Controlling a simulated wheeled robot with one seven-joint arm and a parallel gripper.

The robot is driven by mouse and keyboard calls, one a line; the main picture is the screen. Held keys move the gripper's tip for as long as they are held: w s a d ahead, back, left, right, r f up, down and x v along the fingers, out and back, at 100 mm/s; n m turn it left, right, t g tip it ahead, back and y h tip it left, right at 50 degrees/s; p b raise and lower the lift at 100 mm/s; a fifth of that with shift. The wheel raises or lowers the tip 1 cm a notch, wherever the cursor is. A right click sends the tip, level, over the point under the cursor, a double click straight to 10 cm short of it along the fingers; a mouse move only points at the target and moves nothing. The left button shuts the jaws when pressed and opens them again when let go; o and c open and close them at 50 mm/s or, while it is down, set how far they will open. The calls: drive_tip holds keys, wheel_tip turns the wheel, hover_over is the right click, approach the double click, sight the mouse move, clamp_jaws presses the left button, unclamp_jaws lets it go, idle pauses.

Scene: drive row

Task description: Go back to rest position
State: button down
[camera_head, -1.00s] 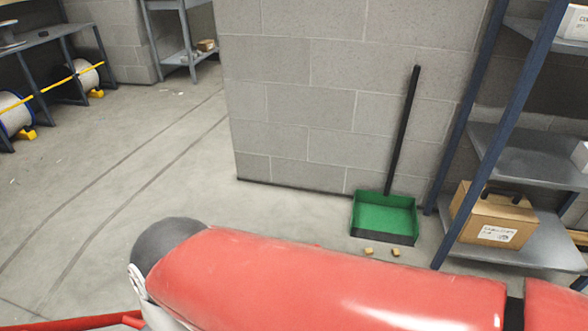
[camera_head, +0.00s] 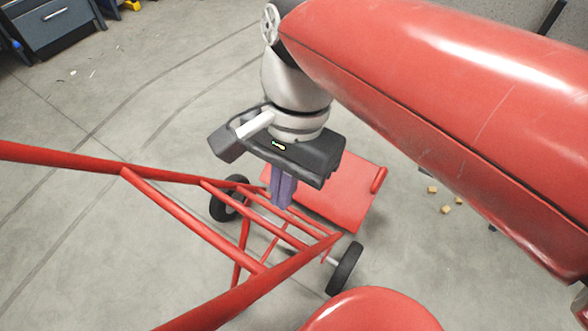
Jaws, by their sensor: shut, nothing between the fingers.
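My gripper (camera_head: 283,192) hangs below the silver wrist of my red arm, near the middle of the head view. Its purple fingers point down and are together, with nothing seen between them. The fingers are in front of a red tubular hand truck (camera_head: 269,273) in the picture. I cannot tell whether they touch it. The arm stretches from the wrist to the upper right and hides part of the floor there.
The hand truck has black wheels and a flat red plate (camera_head: 325,197). Several small tan blocks (camera_head: 446,209) lie on the floor at right. A dark cabinet (camera_head: 55,24) stands at upper left. The concrete floor (camera_head: 100,230) at left is mostly clear.

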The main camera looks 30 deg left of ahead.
drive_tip(key=shift+r, duration=0.2)
drive_tip(key=shift+w, duration=0.1)
drive_tip(key=w+d+f+t+y, duration=0.1)
drive_tip(key=w+d+t, duration=0.1)
drive_tip(key=w+d, duration=0.4)
drive_tip(key=w+d+f+t, duration=0.1)
drive_tip(key=w+d+t, duration=0.25)
drive_tip(key=d, duration=0.55)
drive_tip(key=w+d+f+n+t+h, duration=0.1)
drive_tip(key=d+f+t, duration=0.2)
drive_tip(key=d, duration=1.1)
drive_tip(key=shift+w+d, duration=0.15)
drive_tip(key=shift+d, duration=0.15)
